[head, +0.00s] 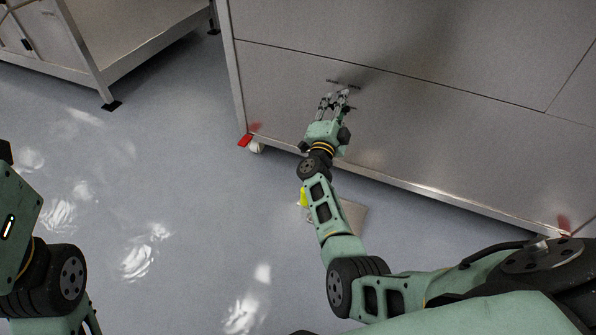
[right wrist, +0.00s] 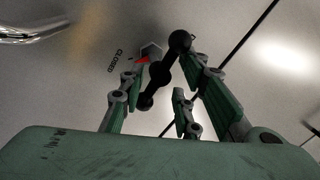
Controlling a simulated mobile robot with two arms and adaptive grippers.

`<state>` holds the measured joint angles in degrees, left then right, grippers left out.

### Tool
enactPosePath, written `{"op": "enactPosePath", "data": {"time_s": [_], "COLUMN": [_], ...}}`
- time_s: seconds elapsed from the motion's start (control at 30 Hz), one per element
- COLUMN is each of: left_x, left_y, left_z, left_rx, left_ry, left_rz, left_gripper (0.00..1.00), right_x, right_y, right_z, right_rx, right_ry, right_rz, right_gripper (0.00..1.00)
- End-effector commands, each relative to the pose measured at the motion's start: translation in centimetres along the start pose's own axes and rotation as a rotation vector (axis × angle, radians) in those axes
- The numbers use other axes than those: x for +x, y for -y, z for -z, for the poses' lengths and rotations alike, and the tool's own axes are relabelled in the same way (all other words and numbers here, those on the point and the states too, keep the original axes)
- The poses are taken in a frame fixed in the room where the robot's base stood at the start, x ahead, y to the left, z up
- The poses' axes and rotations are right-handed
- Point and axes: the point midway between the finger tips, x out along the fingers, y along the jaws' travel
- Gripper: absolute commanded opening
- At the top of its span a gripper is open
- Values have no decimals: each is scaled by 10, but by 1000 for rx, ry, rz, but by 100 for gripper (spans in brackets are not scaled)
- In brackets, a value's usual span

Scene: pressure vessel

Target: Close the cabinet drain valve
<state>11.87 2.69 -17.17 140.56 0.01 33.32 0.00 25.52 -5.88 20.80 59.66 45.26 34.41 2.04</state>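The drain valve's black handle (right wrist: 161,72), a bar with round knobs, shows in the right wrist view on the metal cabinet front. A red mark (right wrist: 142,60) at its hub lies beside the printed word CLOSED (right wrist: 121,58). My right gripper (head: 335,95) reaches the lower cabinet front (head: 420,135); its fingers also show in the right wrist view (right wrist: 160,88). They stand apart on both sides of the handle, and one fingertip is close to or touching the upper knob.
A metal table frame (head: 105,75) stands at the upper left. A red corner piece (head: 245,140) and a caster (head: 256,147) are at the cabinet's lower left. A small plate (head: 352,215) and something yellow (head: 303,197) lie partly behind my forearm. The floor at left is clear.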

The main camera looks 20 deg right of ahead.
Motion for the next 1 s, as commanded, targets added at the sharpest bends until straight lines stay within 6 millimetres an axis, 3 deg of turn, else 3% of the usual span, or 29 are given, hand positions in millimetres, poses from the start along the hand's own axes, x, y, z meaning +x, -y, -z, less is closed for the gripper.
{"op": "enactPosePath", "data": {"time_s": [0.03, 0.3, 0.9, 1.0], "left_x": [13, 40, 80, 94], "left_y": [1, 4, 8, 10], "left_z": [-1, -3, -6, -8], "left_rx": [0, 0, 0, 0], "left_ry": [0, 1, 0, 0], "left_rz": [0, 0, 0, 0], "left_gripper": [29, 29, 29, 29], "right_x": [1, 0, 1, -21], "right_y": [5, 7, 9, 12], "right_z": [2, 0, -6, -2], "right_rx": [-70, -429, -1066, -1072], "right_ry": [19, 92, 220, 224], "right_rz": [-1, -2, -1, -3], "right_gripper": [29, 29, 29, 29]}}
